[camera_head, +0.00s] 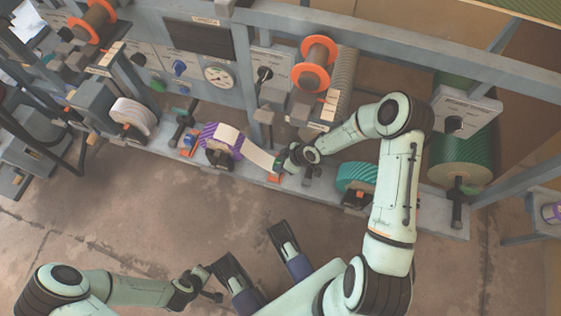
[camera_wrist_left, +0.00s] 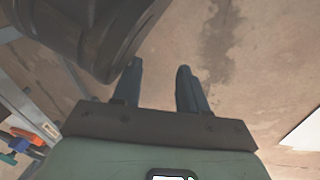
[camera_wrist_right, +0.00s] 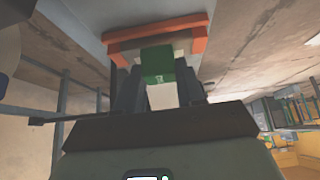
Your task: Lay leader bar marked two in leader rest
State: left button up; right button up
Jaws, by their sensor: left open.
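My right gripper (camera_head: 280,164) is at the free end of a white strip (camera_head: 258,154) that runs down from a purple-striped roll (camera_head: 222,140). In the right wrist view its fingers are closed on a green leader bar (camera_wrist_right: 157,64), with white strip material behind it. I cannot clearly read the bar's mark. An orange bracket (camera_wrist_right: 201,40), which looks like the leader rest, lies around and just beyond the bar; I cannot tell whether they touch. In the head view, orange (camera_head: 274,179) shows just below the strip's end. My left gripper (camera_wrist_left: 159,68) is open and empty above the floor.
A white roll (camera_head: 133,114) stands left of the purple one, and teal (camera_head: 358,176) and green (camera_head: 462,160) rolls stand to the right. Orange-flanged spools (camera_head: 315,64) and a panel with a gauge (camera_head: 218,75) are behind. The floor in front is open.

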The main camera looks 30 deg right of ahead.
jog(key=o, duration=0.5)
jog(key=shift+r, duration=0.1)
jog(key=shift+s+d+r, duration=0.15)
jog(key=shift+r, duration=0.1)
pick_arm(q)
jog(key=w+d+r+t+p, duration=0.1)
jog(key=w+r+p, duration=0.2)
jog(key=r, duration=0.2)
jog(key=s+d+r+g+h+p, duration=0.1)
jog(key=s+d+r+g+p, duration=0.1)
jog(key=s, duration=0.5)
notch_tip(320, 180, up, 2)
jog(key=shift+d+r+m+p, duration=0.15)
jog(key=shift+d+m+p, duration=0.25)
jog(key=shift+d+p, duration=0.55)
pick_arm(e)
jog(key=v, duration=1.2)
jog(key=shift+s+r, duration=0.15)
jog(key=shift+r, duration=0.1)
pick_arm(q)
jog(key=shift+s+a, duration=0.1)
jog(key=shift+a, duration=0.05)
